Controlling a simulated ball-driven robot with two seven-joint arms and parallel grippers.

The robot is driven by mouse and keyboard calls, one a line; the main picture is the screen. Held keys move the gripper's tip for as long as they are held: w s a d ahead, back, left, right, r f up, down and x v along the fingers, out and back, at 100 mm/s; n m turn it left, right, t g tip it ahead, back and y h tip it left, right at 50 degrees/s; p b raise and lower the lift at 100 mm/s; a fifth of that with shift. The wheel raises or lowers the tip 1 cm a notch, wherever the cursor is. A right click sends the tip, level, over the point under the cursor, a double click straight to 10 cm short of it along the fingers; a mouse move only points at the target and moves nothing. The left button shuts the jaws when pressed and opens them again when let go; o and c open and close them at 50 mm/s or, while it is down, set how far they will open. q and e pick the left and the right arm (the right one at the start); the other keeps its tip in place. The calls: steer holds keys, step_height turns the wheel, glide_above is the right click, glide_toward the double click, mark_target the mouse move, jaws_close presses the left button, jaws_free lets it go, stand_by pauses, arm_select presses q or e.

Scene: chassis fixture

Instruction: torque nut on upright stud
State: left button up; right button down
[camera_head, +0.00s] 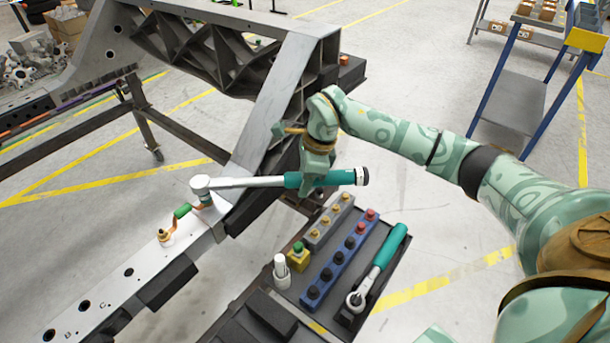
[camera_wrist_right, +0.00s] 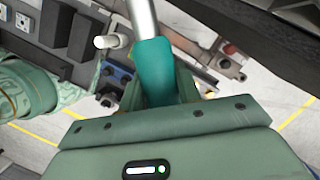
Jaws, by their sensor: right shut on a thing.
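My right gripper (camera_head: 317,176) is shut on the teal handle of a long torque wrench (camera_head: 245,183). The wrench lies roughly level, its silver shaft reaching left to a round head (camera_head: 200,185). The head is above the pale chassis rail (camera_head: 190,236), where it hides the stud and nut beneath; I cannot tell whether it is seated. A green and orange piece (camera_head: 183,210) is beside the head. A brass-coloured nut or fitting (camera_head: 163,235) stands on the rail nearby. In the right wrist view the teal handle (camera_wrist_right: 154,70) runs up from between the jaws. My left gripper is not in view.
A tool cart below my gripper carries a blue socket rail (camera_head: 331,270), a grey rail (camera_head: 325,226), a yellow block (camera_head: 298,257), a white cylinder (camera_head: 281,271) and a teal-handled ratchet (camera_head: 378,265). The chassis frame (camera_head: 275,100) rises behind the wrench. Open floor lies right.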

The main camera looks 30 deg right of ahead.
arm_select(q)
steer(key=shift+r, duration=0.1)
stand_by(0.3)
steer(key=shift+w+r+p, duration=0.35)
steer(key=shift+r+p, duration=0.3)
steer(key=shift+p, duration=0.15)
arm_select(e)
steer(key=shift+s+a+m, duration=0.3)
steer(key=shift+s+a, duration=0.1)
steer(key=shift+s, duration=0.25)
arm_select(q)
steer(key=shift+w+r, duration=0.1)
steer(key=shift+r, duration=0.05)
arm_select(e)
steer(key=shift+s, duration=0.15)
arm_select(q)
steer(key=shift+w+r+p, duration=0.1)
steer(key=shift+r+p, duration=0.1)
steer(key=shift+p, duration=0.15)
arm_select(e)
steer(key=shift+a+r, duration=0.1)
steer(key=shift+r, duration=0.15)
